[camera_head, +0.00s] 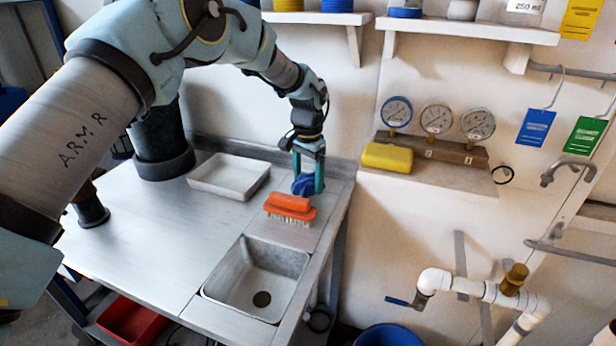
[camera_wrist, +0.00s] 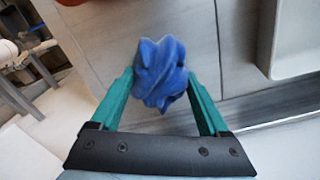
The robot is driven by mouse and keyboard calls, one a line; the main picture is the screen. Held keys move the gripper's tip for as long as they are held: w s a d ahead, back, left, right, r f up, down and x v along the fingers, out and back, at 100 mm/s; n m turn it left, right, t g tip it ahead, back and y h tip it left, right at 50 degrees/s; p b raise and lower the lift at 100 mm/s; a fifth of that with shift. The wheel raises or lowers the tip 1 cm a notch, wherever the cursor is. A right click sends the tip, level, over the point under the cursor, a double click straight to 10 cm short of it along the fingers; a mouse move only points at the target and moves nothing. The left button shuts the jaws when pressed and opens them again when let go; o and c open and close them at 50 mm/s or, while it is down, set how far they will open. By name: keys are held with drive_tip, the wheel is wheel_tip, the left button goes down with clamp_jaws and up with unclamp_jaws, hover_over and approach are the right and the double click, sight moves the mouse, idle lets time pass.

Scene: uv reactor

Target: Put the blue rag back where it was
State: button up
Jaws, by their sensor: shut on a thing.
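The blue rag (camera_wrist: 160,74) is a crumpled bundle between the green fingers of my gripper (camera_wrist: 161,90) in the wrist view. In the head view the rag (camera_head: 303,185) shows between the fingers of my gripper (camera_head: 308,178), just behind the orange brush. My gripper points down near the back right corner of the metal bench and is shut on the rag. I cannot tell whether the rag touches the bench top.
An orange brush (camera_head: 289,206) lies close in front of the rag. A white tray (camera_head: 229,178) stands to the left, and a sink (camera_head: 258,279) is in front. A yellow sponge (camera_head: 387,158) sits on the ledge by the gauges.

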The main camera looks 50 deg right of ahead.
sight(307, 177)
drive_tip(key=shift+f, duration=0.1)
drive_tip(key=shift+f, duration=0.15)
drive_tip(key=o, duration=1.3)
drive_tip(key=shift+r+b, duration=0.75)
drive_tip(key=shift+r, duration=3.25)
drive_tip(key=shift+w, duration=0.1)
